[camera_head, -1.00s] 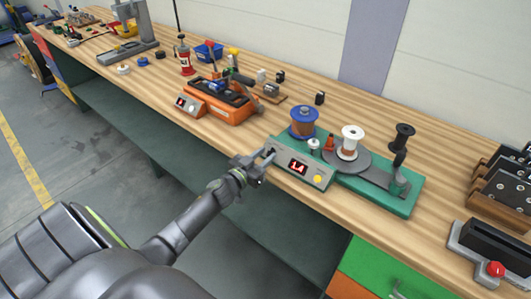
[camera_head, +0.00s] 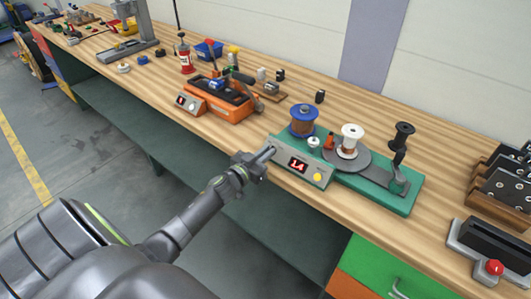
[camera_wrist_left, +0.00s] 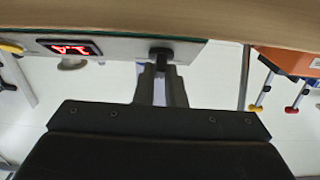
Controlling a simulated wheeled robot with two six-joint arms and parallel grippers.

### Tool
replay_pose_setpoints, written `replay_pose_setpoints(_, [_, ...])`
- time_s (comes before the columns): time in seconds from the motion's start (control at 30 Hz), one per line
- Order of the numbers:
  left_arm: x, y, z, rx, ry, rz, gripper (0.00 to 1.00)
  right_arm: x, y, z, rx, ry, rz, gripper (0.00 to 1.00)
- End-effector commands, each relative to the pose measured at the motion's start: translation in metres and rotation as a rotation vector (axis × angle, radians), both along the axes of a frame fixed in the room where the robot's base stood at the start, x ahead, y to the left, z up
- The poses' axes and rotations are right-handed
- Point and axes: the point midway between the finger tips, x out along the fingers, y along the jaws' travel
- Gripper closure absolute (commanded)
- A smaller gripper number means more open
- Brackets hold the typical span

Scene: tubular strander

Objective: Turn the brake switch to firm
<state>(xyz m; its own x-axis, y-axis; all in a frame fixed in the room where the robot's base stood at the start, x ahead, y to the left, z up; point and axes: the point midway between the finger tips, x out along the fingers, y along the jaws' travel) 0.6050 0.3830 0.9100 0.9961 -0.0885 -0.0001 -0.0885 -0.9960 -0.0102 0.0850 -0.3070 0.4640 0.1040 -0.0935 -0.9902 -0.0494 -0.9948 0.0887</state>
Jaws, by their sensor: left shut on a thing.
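The tubular strander has a green base (camera_head: 405,205) with a grey front panel (camera_head: 285,172). The panel carries a lit red display (camera_head: 298,165) and a yellow button (camera_head: 317,177). The black brake switch (camera_wrist_left: 160,55) sits on the panel in the left wrist view, where the picture appears upside down. My left gripper (camera_head: 267,154) is at the panel's left end, its fingers shut on the switch. In the left wrist view the gripper (camera_wrist_left: 161,72) reaches the knob between its fingertips. The switch's marks and setting are hidden or too small to read. My right gripper is out of view.
An orange machine (camera_head: 232,106) stands to the left. A grey fixture with a red button (camera_head: 494,267) is at the right front.

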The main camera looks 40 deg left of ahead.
Motion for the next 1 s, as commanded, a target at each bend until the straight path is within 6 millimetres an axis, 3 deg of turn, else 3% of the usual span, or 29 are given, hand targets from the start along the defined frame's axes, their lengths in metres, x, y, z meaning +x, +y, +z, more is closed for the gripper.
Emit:
replay_pose_setpoints(0.5, [0.001,0.006,0.003,0.236,-0.016,-0.233,1.00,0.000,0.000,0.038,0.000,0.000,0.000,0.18])
replay_pose_setpoints(1.0, [0.003,0.009,0.002,0.487,-0.037,-0.488,1.00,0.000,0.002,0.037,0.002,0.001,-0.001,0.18])
